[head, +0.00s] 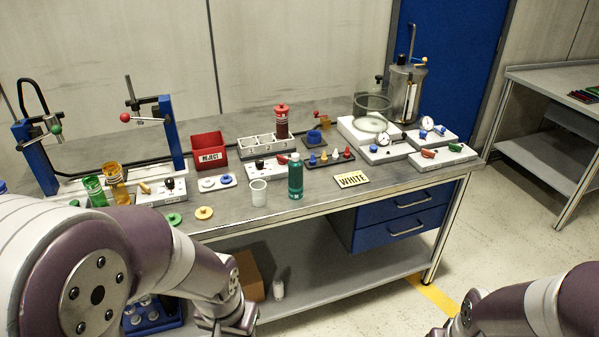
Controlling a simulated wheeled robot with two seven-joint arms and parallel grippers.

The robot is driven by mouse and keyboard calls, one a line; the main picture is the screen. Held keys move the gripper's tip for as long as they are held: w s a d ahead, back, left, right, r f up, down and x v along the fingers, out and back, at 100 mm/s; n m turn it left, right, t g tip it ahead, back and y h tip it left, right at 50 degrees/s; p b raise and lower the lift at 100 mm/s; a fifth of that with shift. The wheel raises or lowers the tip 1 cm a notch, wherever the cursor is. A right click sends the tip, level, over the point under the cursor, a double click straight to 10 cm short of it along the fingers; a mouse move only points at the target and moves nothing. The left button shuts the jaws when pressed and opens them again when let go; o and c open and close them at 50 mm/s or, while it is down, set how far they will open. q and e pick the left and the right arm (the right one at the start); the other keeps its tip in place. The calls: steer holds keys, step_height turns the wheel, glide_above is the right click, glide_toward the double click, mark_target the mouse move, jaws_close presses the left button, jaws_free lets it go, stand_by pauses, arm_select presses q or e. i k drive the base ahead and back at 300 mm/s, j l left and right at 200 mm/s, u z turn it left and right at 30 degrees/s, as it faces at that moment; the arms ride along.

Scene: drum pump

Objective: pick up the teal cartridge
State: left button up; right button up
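The teal cartridge (295,176) stands upright near the front edge of the workbench, right of a white beaker. My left arm reaches in from the left, in front of the bench. The grey end of my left gripper (228,324) shows at the bottom edge, below and left of the cartridge; its fingers cannot be made out. My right arm comes in at the lower right, away from the bench, and its gripper is cut off by the frame.
Behind are a tray of small coloured pegs (328,160), a white rack (262,147) holding a dark red cartridge (281,122), and a red bin (208,150).

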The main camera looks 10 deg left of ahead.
mark_target(295, 170)
steer(key=i+l+u, duration=0.35)
steer(key=i, duration=0.3)
steer(key=i+l+u, duration=0.35)
steer(key=i, duration=0.3)
steer(key=i+l+u, duration=0.35)
steer(key=i+l, duration=0.2)
steer(key=l, duration=0.25)
